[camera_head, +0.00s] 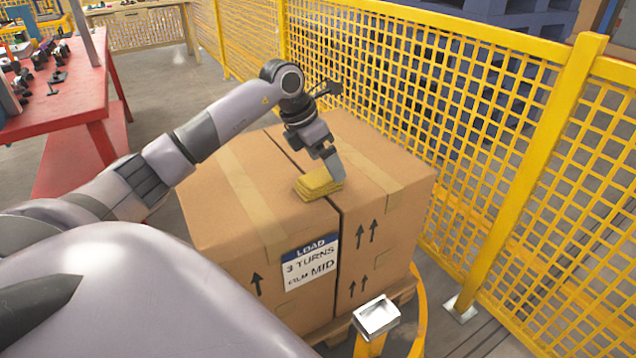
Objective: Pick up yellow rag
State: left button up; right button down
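The yellow rag (316,185) lies folded on top of the cardboard boxes, near the seam between them. My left gripper (334,172) reaches over the boxes from the left and points down at the right end of the rag. Its fingertips touch or overlap the rag in this view. I cannot tell whether the fingers are open or closed on it. The rag appears to rest on the box top. My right gripper is not in view.
Two large cardboard boxes (240,190) stand side by side on a wooden pallet (335,330). A yellow mesh fence (480,110) runs close behind and to the right. A red workbench (75,85) with tools stands at the far left. A yellow post with a metal plate (376,316) stands in front.

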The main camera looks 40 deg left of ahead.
aim_at(316, 178)
pick_arm(q)
jog(key=a, duration=0.2)
jog(key=s+a+y, duration=0.1)
jog(key=shift+a+r+g, duration=0.1)
jog(key=shift+r+g, duration=0.2)
jog(key=shift+g, duration=0.1)
jog(key=shift+a+f+n, duration=0.15)
jog(key=shift+f+n, duration=0.15)
jog(key=shift+x, duration=3.15)
jog(key=shift+s+f, duration=0.15)
jog(key=shift+f, duration=0.15)
jog(key=c, duration=1.1)
